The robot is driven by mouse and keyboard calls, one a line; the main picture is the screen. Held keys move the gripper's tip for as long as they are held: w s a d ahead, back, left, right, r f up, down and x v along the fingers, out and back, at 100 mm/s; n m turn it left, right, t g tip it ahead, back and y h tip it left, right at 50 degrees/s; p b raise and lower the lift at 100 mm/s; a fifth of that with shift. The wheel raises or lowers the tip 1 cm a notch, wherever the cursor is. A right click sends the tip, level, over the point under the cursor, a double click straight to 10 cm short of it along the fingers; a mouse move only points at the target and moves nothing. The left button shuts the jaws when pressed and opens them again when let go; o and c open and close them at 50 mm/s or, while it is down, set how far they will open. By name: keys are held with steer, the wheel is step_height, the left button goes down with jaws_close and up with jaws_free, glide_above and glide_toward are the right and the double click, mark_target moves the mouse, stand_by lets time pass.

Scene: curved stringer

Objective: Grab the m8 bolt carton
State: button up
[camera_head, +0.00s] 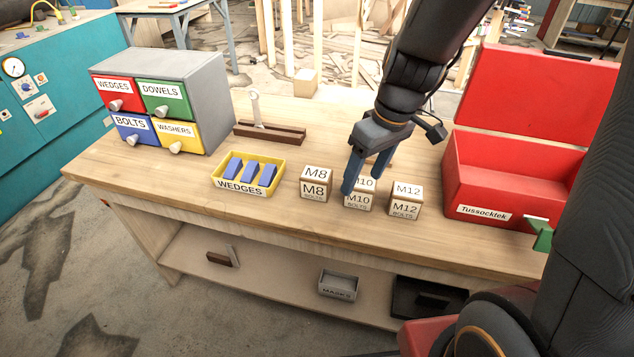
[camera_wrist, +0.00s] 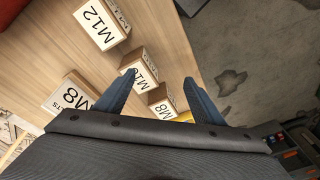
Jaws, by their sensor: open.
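An M8 bolt carton (camera_head: 315,184), a small tan block with white labels, stands on the workbench left of the M10 carton (camera_head: 358,202). The M12 carton (camera_head: 405,200) stands to the right. My gripper (camera_head: 362,178) points down, open and empty, over the M10 carton and hides part of it. In the wrist view, my open fingers (camera_wrist: 159,78) straddle the view of the M8 carton (camera_wrist: 163,101), and the left finger overlaps the M10 carton (camera_wrist: 139,66). Another carton labelled M8 (camera_wrist: 68,93) shows at the left there, partly cut off by my gripper body.
A yellow wedges tray (camera_head: 273,188) sits left of the cartons. A red open toolbox (camera_head: 495,185) stands at the right. A drawer cabinet (camera_head: 190,85) and a brown wooden piece (camera_head: 270,132) are further back. Bare bench top (camera_head: 160,180) lies at the left.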

mark_target(319, 174)
steer(key=w+a+n, duration=0.2)
steer(key=w+a+n+y, duration=0.1)
steer(key=w+a+n, duration=0.1)
steer(key=w, duration=0.1)
steer(key=w+a+f+n+y, duration=0.1)
steer(key=w+a+n, duration=0.1)
steer(key=n, duration=0.1)
steer(key=shift+w+f, duration=0.1)
steer(key=shift+w, duration=0.25)
steer(key=shift+w+a+f+y, duration=0.15)
steer(key=shift+a+f+y, duration=0.15)
steer(key=shift+f, duration=0.15)
steer(key=p+x, duration=0.1)
steer(key=x, duration=0.2)
steer(key=p+x, duration=0.1)
steer(key=x, duration=0.1)
steer(key=shift+a+f, duration=0.3)
steer(key=shift+a, duration=0.05)
steer(key=shift+a+f, duration=0.1)
steer(key=shift+f, duration=0.4)
steer(key=c, duration=1.3)
steer(key=shift+r, duration=0.1)
steer(key=shift+c, duration=0.2)
